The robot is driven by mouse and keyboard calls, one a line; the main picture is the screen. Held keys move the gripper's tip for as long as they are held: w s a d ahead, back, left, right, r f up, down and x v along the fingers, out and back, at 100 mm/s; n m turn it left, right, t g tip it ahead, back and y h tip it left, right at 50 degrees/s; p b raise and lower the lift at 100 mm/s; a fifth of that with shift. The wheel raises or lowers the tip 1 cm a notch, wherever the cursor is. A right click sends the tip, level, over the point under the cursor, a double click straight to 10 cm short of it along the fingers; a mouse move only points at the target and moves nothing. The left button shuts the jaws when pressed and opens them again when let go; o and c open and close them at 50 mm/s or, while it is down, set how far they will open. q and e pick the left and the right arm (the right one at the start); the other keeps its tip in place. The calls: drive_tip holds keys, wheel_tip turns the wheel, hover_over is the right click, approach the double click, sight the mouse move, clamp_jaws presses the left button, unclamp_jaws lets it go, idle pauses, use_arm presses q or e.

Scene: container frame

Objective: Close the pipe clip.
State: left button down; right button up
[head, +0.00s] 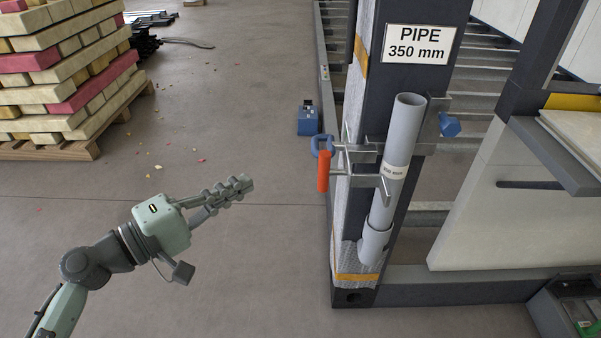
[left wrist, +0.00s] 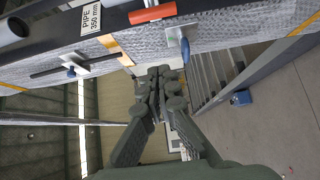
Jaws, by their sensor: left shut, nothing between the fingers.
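The pipe clip (head: 362,153) is a grey metal fitting on the dark post, with a red-orange handle (head: 323,171) hanging at its left side. The handle also shows at the top of the left wrist view (left wrist: 152,13). A grey pipe (head: 402,130) leans slightly in front of the post, its lower end in a cup-like grey holder (head: 375,243). Clip arms reach toward the pipe; I cannot tell whether they close around it. My left gripper (head: 243,185) is shut and empty, left of the handle and apart from it. Its fingers show in the left wrist view (left wrist: 159,80). My right gripper is not in view.
A sign (head: 420,44) reading PIPE 350 mm is on the post (head: 362,292). A blue box (head: 308,119) stands on the floor behind. A pallet of stacked beams (head: 60,70) is at the far left. Open floor lies between my left gripper and the post.

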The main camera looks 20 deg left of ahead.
use_arm(q)
drive_tip(key=w+d+p, duration=0.3)
drive_tip(key=w+d, duration=0.4)
drive_tip(key=d, duration=0.1)
drive_tip(key=shift+d+p, duration=0.3)
drive_tip(key=shift+d, duration=0.05)
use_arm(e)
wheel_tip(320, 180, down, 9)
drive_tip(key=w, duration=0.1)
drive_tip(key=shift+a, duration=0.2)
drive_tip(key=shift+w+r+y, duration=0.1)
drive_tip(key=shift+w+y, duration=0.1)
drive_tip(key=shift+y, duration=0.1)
